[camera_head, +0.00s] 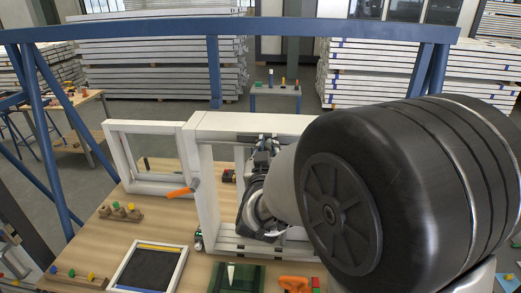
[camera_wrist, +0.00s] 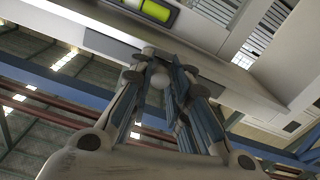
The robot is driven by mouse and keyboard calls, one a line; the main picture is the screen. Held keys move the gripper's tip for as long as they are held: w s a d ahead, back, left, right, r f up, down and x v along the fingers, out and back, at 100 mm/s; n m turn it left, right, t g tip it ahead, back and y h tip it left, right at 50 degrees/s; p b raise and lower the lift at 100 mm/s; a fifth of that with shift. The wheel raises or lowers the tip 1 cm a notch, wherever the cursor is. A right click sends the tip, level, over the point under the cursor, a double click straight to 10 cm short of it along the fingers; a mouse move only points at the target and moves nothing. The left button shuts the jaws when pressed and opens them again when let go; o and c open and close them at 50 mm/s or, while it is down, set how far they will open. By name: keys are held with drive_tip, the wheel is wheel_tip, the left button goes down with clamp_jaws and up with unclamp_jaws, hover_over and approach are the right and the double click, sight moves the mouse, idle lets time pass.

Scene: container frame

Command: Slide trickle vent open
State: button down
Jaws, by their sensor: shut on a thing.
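A white window frame (camera_head: 205,190) stands upright on the wooden workbench. My gripper (camera_head: 265,145) is up inside its opening, just under the top member. In the wrist view my gripper (camera_wrist: 165,70) points up at the pale underside of the frame (camera_wrist: 230,75). Its fingers are close around a small round pale knob (camera_wrist: 158,79), which I take to be the trickle vent's slider. The fingers hide most of what they hold. A pale strip with a dark slot and a yellow-green insert (camera_wrist: 150,9) lies above the fingertips. I cannot tell how far the vent is open.
A second white frame with an orange handle (camera_head: 182,192) stands to the left. Wooden holders (camera_head: 120,212), a dark framed panel (camera_head: 150,268) and a green tray (camera_head: 237,277) lie on the bench (camera_head: 205,266). A blue rail (camera_head: 150,28) crosses behind. My arm hides the right side.

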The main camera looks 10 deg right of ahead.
drive_tip(key=shift+d, duration=0.15)
drive_tip(key=c, duration=1.8)
unclamp_jaws()
drive_tip(key=shift+s+d, duration=0.1)
drive_tip(key=shift+d, duration=0.1)
drive_tip(key=o, duration=0.3)
drive_tip(key=shift+o, duration=0.2)
drive_tip(key=shift+a, duration=0.1)
drive_tip(key=shift+s+a, duration=0.2)
drive_tip(key=shift+s, duration=0.05)
drive_tip(key=v, duration=0.7)
